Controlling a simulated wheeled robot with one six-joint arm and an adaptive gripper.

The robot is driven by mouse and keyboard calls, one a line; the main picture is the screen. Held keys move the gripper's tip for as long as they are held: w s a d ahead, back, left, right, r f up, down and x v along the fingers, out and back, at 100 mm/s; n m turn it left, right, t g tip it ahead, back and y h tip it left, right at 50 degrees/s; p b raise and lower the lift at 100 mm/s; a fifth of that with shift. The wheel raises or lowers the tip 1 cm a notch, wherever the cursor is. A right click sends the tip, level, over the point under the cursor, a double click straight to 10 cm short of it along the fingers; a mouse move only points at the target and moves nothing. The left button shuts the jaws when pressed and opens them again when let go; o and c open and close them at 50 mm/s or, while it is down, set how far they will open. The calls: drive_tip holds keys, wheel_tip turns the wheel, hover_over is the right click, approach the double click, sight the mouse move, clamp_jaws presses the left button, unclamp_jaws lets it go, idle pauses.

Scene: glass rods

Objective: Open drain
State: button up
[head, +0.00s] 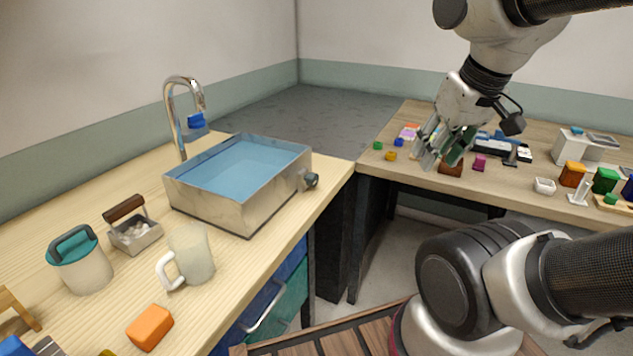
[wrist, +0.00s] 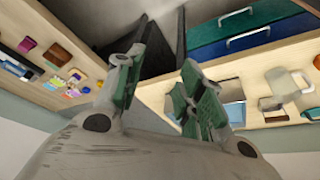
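A steel basin (head: 232,200) stands on the left wooden counter, with blue water (head: 240,165) inside. A dark round knob (head: 311,180) sticks out from the right side of the basin near its lower part; this looks like the drain valve, and I cannot tell its setting. A chrome faucet (head: 184,100) with a blue part arches behind the basin. My gripper (head: 440,160) is over the right table, well right of the basin, and empty. Its green-padded fingers (wrist: 155,92) stand apart in the wrist view, where part of the basin (wrist: 233,114) shows beyond them.
A mug (head: 190,255), a teal-lidded jar (head: 80,265), a handled tray (head: 132,232) and an orange block (head: 150,327) stand on the left counter (head: 232,270). The right table (head: 415,115) holds several small colored objects. Drawers (head: 285,290) lie below the left counter.

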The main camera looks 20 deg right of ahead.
sight(316, 180)
wheel_tip(316, 180, down, 12)
drive_tip(key=d+m+g+y, duration=0.2)
drive_tip(key=m+g, duration=0.3)
drive_tip(key=g, duration=0.1)
drive_tip(key=w+a+f+m+y, duration=0.4)
drive_tip(key=a+f+m+y, duration=0.5)
drive_tip(key=m, duration=0.1)
drive_tip(key=w+a+m+t, duration=0.1)
drive_tip(key=w+m+t, duration=0.4)
drive_tip(key=w, duration=0.4)
drive_tip(key=w+a+f+m+t+y, duration=0.1)
drive_tip(key=w+a+m+t, duration=0.1)
drive_tip(key=w+m+t, duration=0.2)
drive_tip(key=w+a+m+t, duration=0.2)
drive_tip(key=w+m+t, duration=0.3)
drive_tip(key=w+m, duration=0.4)
drive_tip(key=shift+w+f+m+t+y, duration=0.1)
drive_tip(key=shift+w+m+t+y, duration=0.1)
drive_tip(key=shift+w, duration=1.15)
drive_tip(key=shift+w+f+m+t+y, duration=0.1)
drive_tip(key=shift+w+m+y, duration=0.1)
drive_tip(key=shift+w, duration=1.1)
drive_tip(key=c, duration=0.8)
